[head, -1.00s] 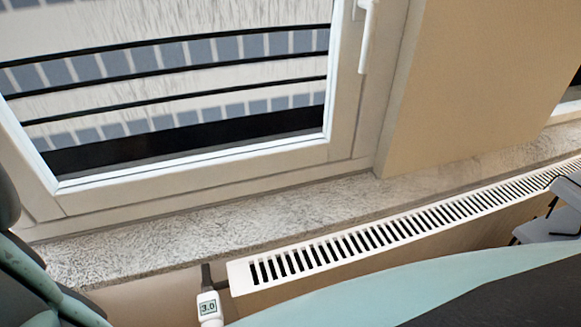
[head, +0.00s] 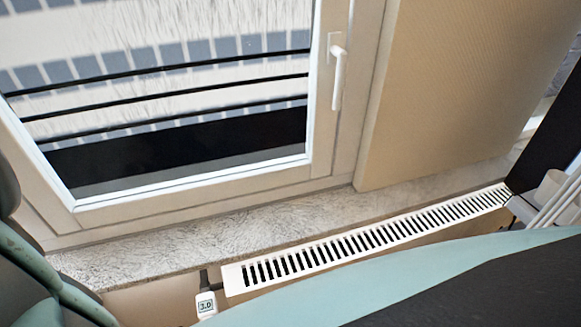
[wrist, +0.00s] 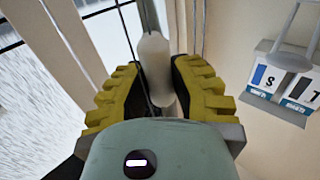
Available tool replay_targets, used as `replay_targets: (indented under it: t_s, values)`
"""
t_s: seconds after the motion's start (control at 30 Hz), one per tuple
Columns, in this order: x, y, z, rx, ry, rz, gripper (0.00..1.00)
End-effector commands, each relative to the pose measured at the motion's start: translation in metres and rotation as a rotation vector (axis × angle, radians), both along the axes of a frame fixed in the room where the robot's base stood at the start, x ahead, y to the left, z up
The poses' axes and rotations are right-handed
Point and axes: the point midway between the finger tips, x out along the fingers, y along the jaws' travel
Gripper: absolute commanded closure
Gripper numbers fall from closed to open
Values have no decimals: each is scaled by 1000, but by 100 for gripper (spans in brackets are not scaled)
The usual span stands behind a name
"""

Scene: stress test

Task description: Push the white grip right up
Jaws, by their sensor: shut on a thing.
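A smooth, pale white grip (wrist: 154,52) stands between the yellow-and-black fingers in the wrist view. My gripper (wrist: 157,82) is shut on it, with one finger on each side. My gripper does not show in the head view. A white window handle (head: 338,78) points down on the window frame there, with nothing touching it.
A long white slotted radiator (head: 232,281) runs below the stone sill (head: 140,256). Its thermostat (head: 206,304) reads 3.0. A dark panel (head: 548,130) and white rods (head: 556,205) are at the right. In the wrist view, a calendar-like board (wrist: 284,88) hangs at the right.

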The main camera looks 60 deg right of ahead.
Motion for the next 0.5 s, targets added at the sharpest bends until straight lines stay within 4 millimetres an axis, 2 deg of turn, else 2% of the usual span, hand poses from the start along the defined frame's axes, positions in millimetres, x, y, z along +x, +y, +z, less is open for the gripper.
replay_targets:
  t_s: [0.3,0.33,0.5]
  values:
    - [1,-1,0,1,2,-2,100]
    - [1,-1,0,1,2,-2,74]
    - [1,-1,0,0,2,-2,56]
